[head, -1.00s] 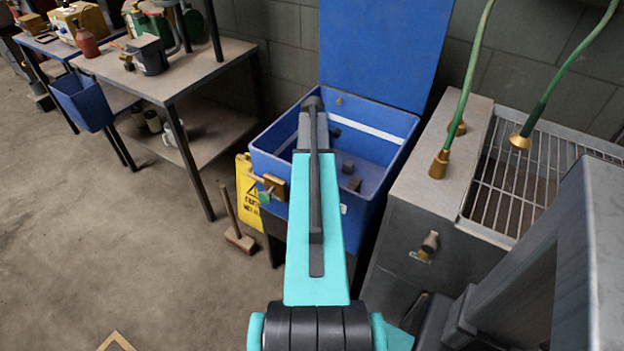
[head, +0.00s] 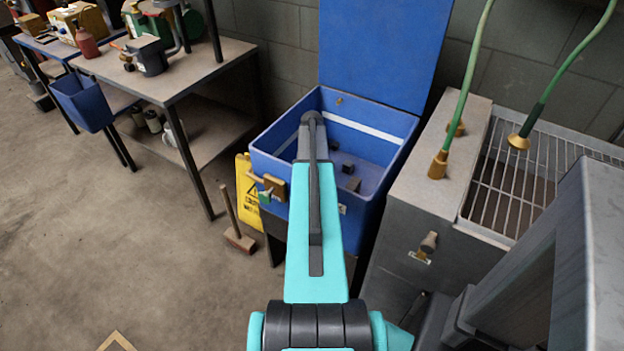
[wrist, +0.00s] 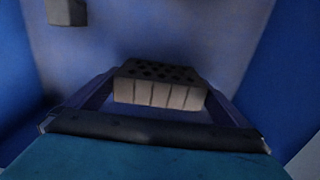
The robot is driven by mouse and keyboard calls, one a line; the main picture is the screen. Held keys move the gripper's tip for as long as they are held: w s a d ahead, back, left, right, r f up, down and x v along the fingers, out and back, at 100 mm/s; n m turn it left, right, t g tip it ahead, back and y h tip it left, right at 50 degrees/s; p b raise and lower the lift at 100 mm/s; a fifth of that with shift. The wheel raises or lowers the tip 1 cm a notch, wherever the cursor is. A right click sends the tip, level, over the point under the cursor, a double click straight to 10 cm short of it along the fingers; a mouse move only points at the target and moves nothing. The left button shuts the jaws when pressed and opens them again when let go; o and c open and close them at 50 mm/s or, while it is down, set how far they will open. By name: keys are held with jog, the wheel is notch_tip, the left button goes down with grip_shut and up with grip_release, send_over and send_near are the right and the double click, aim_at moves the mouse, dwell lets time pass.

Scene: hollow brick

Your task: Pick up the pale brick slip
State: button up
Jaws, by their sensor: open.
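In the wrist view a small perforated brick piece (wrist: 160,92) lies on the tub floor. Its top is dark with rows of holes, and its near side is pale with upright grooves. I cannot tell for certain whether it is the pale brick slip. My gripper (wrist: 163,88) is open, with one finger on each side of this piece. Whether the fingers touch it is unclear. In the head view my arm reaches into the open blue tub (head: 272,166) and hides the gripper and this piece.
Small dark blocks (head: 348,168) lie right of my arm in the tub; one block (wrist: 66,11) shows at the wrist view's upper left. The tub walls rise close on both sides. The raised blue lid (head: 385,50) stands behind. A grey sink unit (head: 425,200) stands at the right.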

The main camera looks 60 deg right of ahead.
dwell(0.4)
jog(key=c, duration=0.9)
jog(key=shift+r, duration=0.15)
jog(key=shift+r, duration=4.9)
